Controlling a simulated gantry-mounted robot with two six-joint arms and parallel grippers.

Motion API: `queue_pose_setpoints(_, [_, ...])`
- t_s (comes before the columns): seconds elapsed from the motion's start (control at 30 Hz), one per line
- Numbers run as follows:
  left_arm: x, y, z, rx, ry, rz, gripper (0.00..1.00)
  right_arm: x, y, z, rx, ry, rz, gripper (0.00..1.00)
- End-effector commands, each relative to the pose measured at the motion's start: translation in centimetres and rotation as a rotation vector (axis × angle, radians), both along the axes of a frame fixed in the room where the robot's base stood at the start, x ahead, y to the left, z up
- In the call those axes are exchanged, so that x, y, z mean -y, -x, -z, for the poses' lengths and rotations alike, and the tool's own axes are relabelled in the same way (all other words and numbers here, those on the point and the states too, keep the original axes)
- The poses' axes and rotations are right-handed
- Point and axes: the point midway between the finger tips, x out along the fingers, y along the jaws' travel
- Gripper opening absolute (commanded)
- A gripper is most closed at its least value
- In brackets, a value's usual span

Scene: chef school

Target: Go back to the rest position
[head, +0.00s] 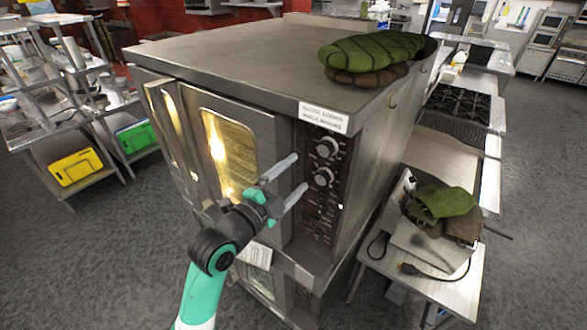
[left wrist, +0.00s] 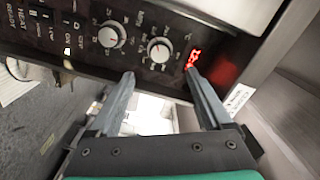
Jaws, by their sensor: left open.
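My left gripper (head: 293,178) is open and empty in front of the oven's control panel in the head view. In the left wrist view its two fingers (left wrist: 160,95) are spread apart with nothing between them. The oven (head: 250,60) is a large steel unit with a glass door (head: 230,150) that glows yellow inside. Its dark control panel (head: 318,200) carries two round knobs (head: 326,148), which also show in the left wrist view (left wrist: 112,36). A red lit display (left wrist: 194,58) shows near the right fingertip there. My right gripper is not in view.
Green and brown oven mitts (head: 370,55) lie on the oven's top. More mitts (head: 445,205) lie on a box on the low steel table (head: 450,290) at the right. The grey floor (head: 110,240) at left is clear.

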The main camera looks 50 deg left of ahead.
Motion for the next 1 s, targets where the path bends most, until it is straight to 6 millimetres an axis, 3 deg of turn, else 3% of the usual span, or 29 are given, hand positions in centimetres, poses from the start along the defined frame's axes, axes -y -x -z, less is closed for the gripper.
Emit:
queue_pose_setpoints(0.53, [0.1, 0.0, 0.1, 0.0, 0.0, 0.001, 0.83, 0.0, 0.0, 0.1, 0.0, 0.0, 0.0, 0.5])
queue_pose_setpoints(0.67, [2.0, -0.8, -1.2, 0.022, -0.008, 0.041, 0.83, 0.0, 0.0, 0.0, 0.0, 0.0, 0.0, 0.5])
queue_pose_setpoints(0.77, [5.6, -1.8, -5.4, 0.103, -0.033, 0.11, 0.83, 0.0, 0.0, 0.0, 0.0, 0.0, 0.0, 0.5])
queue_pose_setpoints(0.87, [10.2, -1.5, -12.3, 0.25, -0.049, 0.189, 0.83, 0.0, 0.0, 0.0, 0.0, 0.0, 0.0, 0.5])
queue_pose_setpoints(1.0, [15.9, 2.1, -23.0, 0.525, 0.144, 0.33, 0.83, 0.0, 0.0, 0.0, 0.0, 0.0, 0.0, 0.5])
